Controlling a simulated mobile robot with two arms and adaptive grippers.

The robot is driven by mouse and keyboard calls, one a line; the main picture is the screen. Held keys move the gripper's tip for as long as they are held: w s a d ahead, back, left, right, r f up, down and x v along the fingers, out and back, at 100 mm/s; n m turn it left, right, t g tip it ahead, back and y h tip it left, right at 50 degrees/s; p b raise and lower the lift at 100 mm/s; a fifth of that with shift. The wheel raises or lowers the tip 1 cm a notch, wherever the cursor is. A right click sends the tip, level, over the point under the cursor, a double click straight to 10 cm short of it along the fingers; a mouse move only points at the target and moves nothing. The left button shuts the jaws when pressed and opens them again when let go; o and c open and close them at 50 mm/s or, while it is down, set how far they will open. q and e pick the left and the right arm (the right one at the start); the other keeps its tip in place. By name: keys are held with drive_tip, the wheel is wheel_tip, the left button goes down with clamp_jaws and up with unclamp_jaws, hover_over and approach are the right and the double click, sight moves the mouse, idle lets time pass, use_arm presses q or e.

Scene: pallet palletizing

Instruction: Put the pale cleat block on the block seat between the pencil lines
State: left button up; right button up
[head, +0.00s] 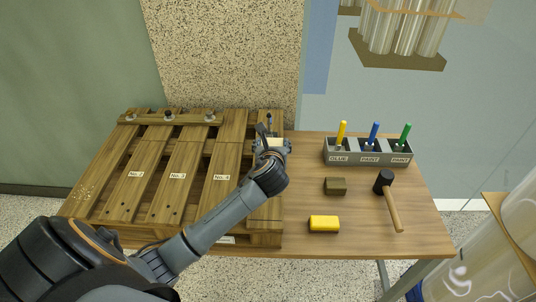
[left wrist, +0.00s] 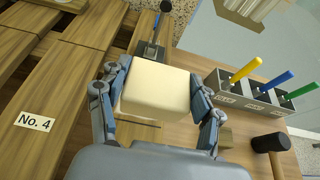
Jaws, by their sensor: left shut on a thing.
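My left gripper (head: 272,144) is at the far right end of the wooden pallet (head: 200,160), over its rightmost board. In the left wrist view the gripper (left wrist: 160,100) is shut on the pale cleat block (left wrist: 155,88), with one finger on each side. The block looks roughly level. I cannot tell whether it touches the board under it. The block seat and its pencil lines are not clearly visible; the block and gripper cover that area. My right gripper is not in view.
A metal fitting with a dark upright handle (left wrist: 155,40) stands just beyond the block.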

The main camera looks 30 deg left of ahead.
use_arm(q)
drive_tip(key=shift+w+a+f, duration=0.3)
drive_tip(key=shift+a+f, duration=0.15)
drive_tip(key=shift+f, duration=0.15)
drive_tip(key=shift+w+a+f, duration=0.25)
drive_tip(key=shift+a+f, duration=0.15)
drive_tip(key=shift+f, duration=0.2)
drive_tip(key=shift+w+a+f+b, duration=0.1)
drive_tip(key=shift+a+f+b, duration=0.1)
drive_tip(key=shift+f, duration=0.8)
drive_tip(key=shift+w+a+f+b, duration=0.1)
drive_tip(key=shift+f+b, duration=0.05)
drive_tip(key=shift+f, duration=0.8)
drive_tip(key=o, duration=1.2)
drive_tip(key=shift+f, duration=0.15)
drive_tip(key=shift+r, duration=0.2)
drive_tip(key=p+v, duration=0.1)
drive_tip(key=v, duration=1.1)
